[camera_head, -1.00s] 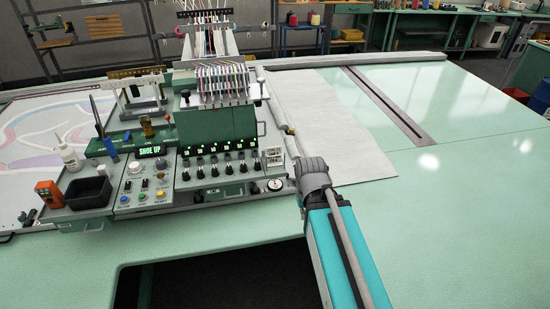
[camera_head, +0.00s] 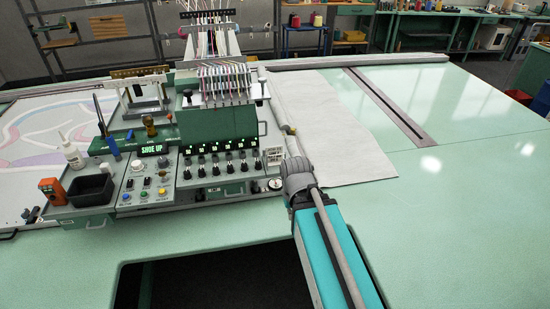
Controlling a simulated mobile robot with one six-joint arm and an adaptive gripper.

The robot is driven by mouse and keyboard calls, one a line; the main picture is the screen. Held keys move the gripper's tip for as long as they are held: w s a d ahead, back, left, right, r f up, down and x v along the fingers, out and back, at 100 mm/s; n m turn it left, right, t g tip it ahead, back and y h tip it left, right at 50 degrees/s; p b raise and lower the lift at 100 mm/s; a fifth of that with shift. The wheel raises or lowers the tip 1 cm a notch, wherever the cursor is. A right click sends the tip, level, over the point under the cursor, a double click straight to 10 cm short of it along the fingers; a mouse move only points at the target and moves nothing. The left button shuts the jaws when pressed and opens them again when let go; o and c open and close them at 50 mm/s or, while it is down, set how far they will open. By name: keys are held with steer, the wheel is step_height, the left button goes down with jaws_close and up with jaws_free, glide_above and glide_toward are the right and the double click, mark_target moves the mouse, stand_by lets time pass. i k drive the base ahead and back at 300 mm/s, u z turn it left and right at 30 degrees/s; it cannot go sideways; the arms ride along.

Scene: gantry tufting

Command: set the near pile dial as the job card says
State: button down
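A grey control panel on the green machine head (camera_head: 220,127) carries a row of black dials (camera_head: 215,170) with small green displays above them. I cannot tell which one is the near pile dial, and their settings are too small to read. A small white card with dark print (camera_head: 274,156) stands at the right end of the row; its text is not legible. A round white-faced dial (camera_head: 274,184) sits at the panel's lower right, close to my arm. My arm reaches in from the lower right, its grey joint beside the panel. I cannot make out my gripper.
A "SHOE UP" display (camera_head: 152,149), a black bin (camera_head: 91,190), an orange device (camera_head: 52,190) and a white bottle (camera_head: 73,157) are on the panel's left. White cloth (camera_head: 335,135) lies right of the head. A dark opening (camera_head: 210,280) is in front. The green table (camera_head: 450,220) is clear at right.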

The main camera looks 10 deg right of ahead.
mark_target(163, 163)
steer(key=k, duration=1.35)
steer(key=u, duration=0.45)
steer(key=i, duration=0.7)
steer(key=u, duration=0.4)
steer(key=i, duration=0.95)
steer(key=z, duration=0.65)
